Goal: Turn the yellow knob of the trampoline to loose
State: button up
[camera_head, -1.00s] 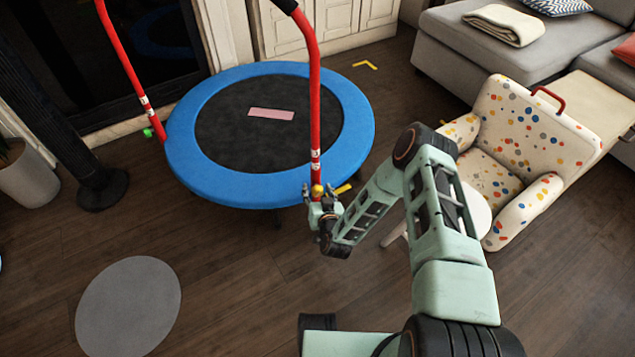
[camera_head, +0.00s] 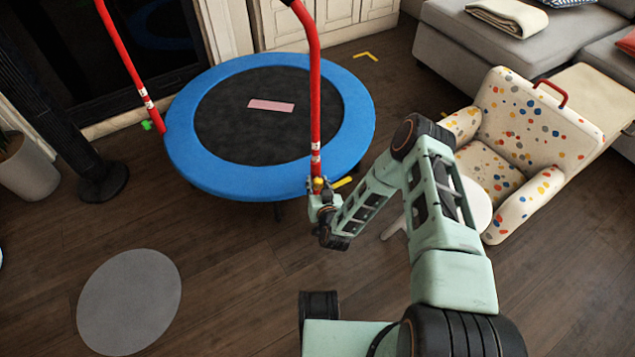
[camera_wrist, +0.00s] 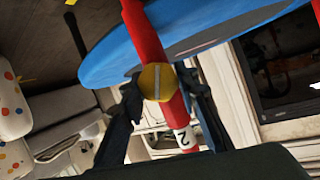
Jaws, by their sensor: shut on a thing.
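The trampoline (camera_head: 350,98) has a blue rim, a black mat and a red handle frame. The yellow knob (camera_head: 318,183) sits low on the near red post (camera_head: 315,110), close to the rim. In the wrist view the yellow knob (camera_wrist: 156,82) faces the camera in front of the red post (camera_wrist: 146,38), with a pale line across its face. My gripper (camera_head: 320,190) is at the knob. In the wrist view my gripper (camera_wrist: 160,92) has one finger on each side of the knob and is shut on it. The post's white label shows a "2".
A green knob (camera_head: 147,125) is on the far left post. A spotted armchair (camera_head: 515,130) stands to the right, with a small white round table (camera_head: 478,208) partly behind my arm. A grey round mat (camera_head: 130,300) lies on open floor at the left front.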

aim_at(317, 180)
jog(key=shift+a+r+n+h+p, duration=0.1)
jog(key=shift+a+n+h+p, duration=0.1)
jog(key=shift+n+h+p, duration=0.45)
jog(key=shift+d+n+h, duration=0.1)
jog(key=shift+n+h, duration=0.35)
jog(key=shift+n, duration=0.6)
jog(key=o, duration=1.2)
notch_tip(317, 180, up, 10)
jog(key=shift+f, duration=0.1)
